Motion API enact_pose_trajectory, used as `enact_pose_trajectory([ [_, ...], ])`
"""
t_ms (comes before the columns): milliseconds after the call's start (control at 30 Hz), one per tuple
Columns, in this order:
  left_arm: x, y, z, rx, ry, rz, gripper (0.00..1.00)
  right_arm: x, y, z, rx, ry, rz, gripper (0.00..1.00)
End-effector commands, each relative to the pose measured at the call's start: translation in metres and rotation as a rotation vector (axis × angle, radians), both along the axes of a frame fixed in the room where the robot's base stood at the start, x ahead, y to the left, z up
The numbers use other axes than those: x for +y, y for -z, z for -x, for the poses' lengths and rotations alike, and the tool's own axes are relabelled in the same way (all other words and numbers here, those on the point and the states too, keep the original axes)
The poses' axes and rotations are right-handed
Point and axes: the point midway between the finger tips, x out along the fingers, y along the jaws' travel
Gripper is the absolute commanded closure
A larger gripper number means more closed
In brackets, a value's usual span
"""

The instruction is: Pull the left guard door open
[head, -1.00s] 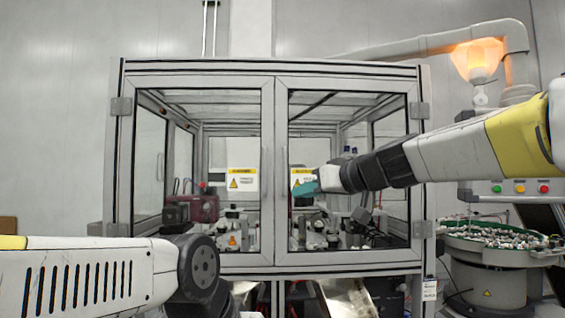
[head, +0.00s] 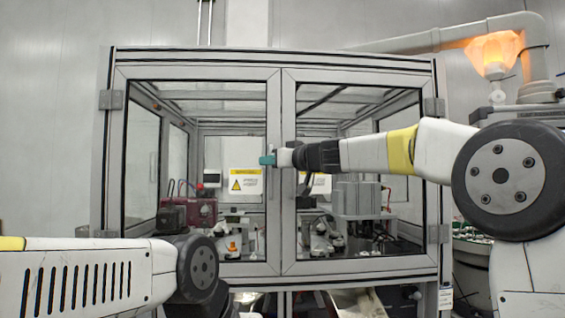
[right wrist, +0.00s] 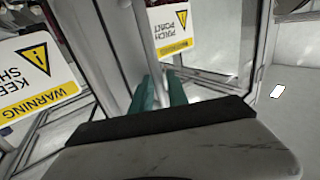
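The left guard door (head: 190,268) is a grey-framed clear panel with a yellow warning sign (head: 245,181). It looks shut, its inner edge beside the right guard door (head: 360,267). My right gripper (head: 268,160), with teal fingertips, is in front of the seam between the doors, over the left door's inner upright. In the right wrist view, my right gripper (right wrist: 160,92) has its two fingers apart beside a grey frame edge. I cannot tell whether they touch the door or its handle, which is largely hidden. My left gripper is out of view.
My left arm crosses the lower left, in front of the cabinet. Inside the cabinet are a dark red device (head: 200,212) and other equipment. A bowl of small parts (head: 472,248) stands at the right, partly behind my right arm.

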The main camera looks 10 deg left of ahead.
Motion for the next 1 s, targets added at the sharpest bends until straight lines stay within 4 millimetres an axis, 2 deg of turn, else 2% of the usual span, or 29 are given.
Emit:
enact_pose_trajectory([
  [167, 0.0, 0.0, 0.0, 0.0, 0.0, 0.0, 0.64, -0.0001, 0.0001, -0.0002, 0.0, 0.0, 0.0, 0.8],
  [300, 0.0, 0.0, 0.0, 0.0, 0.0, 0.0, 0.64, -0.0002, 0.0001, -0.0001, 0.001, 0.0, -0.001, 1.0],
  [1000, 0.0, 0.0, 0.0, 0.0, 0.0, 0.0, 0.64, -0.0007, 0.0001, -0.0002, 0.001, 0.001, -0.001, 1.0],
])
